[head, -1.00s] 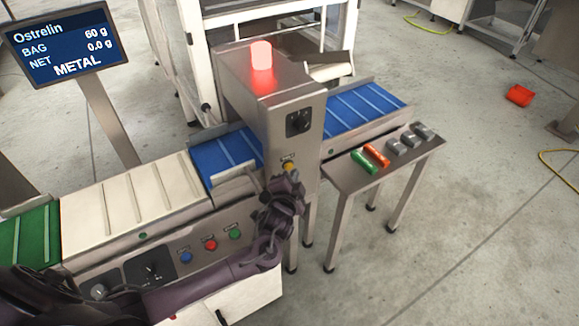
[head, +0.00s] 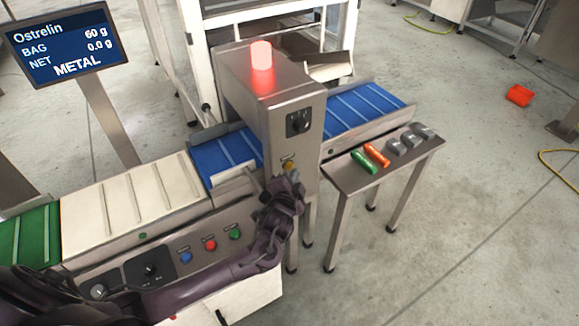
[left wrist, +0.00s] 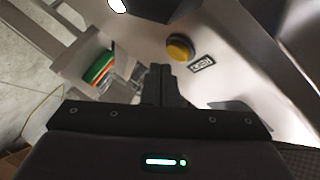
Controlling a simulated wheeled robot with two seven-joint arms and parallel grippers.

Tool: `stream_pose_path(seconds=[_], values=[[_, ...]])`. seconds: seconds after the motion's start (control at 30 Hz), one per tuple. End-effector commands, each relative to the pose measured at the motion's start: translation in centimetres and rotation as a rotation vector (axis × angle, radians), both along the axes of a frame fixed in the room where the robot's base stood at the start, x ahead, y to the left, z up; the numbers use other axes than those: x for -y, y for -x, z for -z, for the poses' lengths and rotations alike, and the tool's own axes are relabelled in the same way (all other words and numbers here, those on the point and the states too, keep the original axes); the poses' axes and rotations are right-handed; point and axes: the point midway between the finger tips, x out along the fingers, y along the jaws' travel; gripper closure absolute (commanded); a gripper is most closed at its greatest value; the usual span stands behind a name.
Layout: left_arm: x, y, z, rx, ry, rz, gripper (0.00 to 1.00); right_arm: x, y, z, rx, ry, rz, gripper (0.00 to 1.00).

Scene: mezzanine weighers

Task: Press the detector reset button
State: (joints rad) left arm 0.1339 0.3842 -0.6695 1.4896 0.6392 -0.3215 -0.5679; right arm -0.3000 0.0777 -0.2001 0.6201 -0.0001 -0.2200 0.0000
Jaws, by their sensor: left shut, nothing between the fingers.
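The detector reset button is a round yellow button (head: 289,165) on the front face of the steel metal detector housing (head: 287,105). In the left wrist view the yellow button (left wrist: 180,47) shows whole, with a small dark-lettered label (left wrist: 202,64) beside it. My left gripper (head: 294,176) is shut and empty, just below the button in the head view. In the left wrist view its closed fingertips (left wrist: 160,68) lie a little below and left of the button; I see no contact. My right gripper is not in view.
A red beacon (head: 262,56) glows on the housing, and the screen (head: 64,42) reads METAL. Blue, red and green buttons (head: 235,234) line the conveyor front. A small steel table (head: 345,178) with green, orange and grey pieces stands to the right.

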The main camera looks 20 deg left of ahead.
Motion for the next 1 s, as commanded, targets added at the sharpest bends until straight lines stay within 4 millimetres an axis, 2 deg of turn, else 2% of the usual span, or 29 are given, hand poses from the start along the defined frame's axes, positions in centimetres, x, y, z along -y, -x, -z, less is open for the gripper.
stream_pose_path(seconds=[1.0], values=[[-0.69, -0.54, -0.03, 0.0, 0.0, 0.0, 1.0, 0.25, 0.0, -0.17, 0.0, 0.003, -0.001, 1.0]])
